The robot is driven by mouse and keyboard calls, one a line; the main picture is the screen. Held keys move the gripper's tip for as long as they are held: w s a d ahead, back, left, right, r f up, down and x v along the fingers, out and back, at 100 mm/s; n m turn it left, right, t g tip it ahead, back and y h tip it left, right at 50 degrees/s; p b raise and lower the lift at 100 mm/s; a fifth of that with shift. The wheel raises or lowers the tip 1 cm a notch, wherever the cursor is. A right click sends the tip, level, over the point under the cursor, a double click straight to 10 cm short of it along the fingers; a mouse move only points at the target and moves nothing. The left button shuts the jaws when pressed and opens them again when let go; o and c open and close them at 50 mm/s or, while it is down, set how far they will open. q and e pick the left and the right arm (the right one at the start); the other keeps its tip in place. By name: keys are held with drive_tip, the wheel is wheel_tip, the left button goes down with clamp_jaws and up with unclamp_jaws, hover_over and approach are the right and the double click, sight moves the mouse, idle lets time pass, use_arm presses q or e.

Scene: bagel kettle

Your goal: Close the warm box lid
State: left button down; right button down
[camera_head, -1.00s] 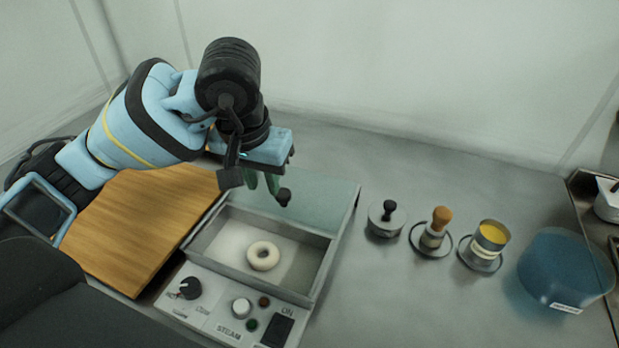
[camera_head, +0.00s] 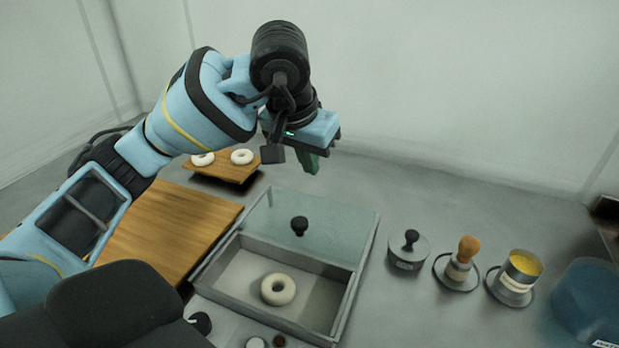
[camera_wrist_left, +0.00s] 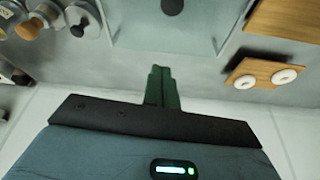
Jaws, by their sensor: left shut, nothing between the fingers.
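The warm box (camera_head: 343,305) stands in the lower middle of the head view, with one pale bagel (camera_head: 278,289) inside. Its glass lid (camera_head: 325,222) with a black knob (camera_head: 299,226) is open, covering only the back part of the box. The front part is uncovered. My left gripper (camera_head: 311,165) is shut and empty, raised behind the lid and apart from it. In the left wrist view the green fingers (camera_wrist_left: 161,80) are together, with the lid (camera_wrist_left: 170,35) near the top. My right gripper is not in view.
A wooden board (camera_head: 170,228) lies left of the box. A small wooden stand (camera_head: 225,173) with two bagels is behind it. A lidded pot (camera_head: 408,250), a wooden-handled tool (camera_head: 463,262), a yellow-filled cup (camera_head: 520,272) and a blue bowl (camera_head: 585,305) stand to the right.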

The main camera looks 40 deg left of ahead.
use_arm(q)
hover_over(316, 215)
wheel_tip(316, 215, down, 9)
drive_tip(key=shift+r, duration=0.1)
drive_tip(key=s+p, duration=0.1)
drive_tip(key=s, duration=0.2)
drive_tip(key=shift+s+d+r, duration=0.1)
drive_tip(key=shift+d, duration=0.05)
drive_tip(key=shift+s, duration=0.35)
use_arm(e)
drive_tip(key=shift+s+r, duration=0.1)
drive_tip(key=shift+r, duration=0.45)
use_arm(q)
drive_tip(key=shift+f, duration=0.25)
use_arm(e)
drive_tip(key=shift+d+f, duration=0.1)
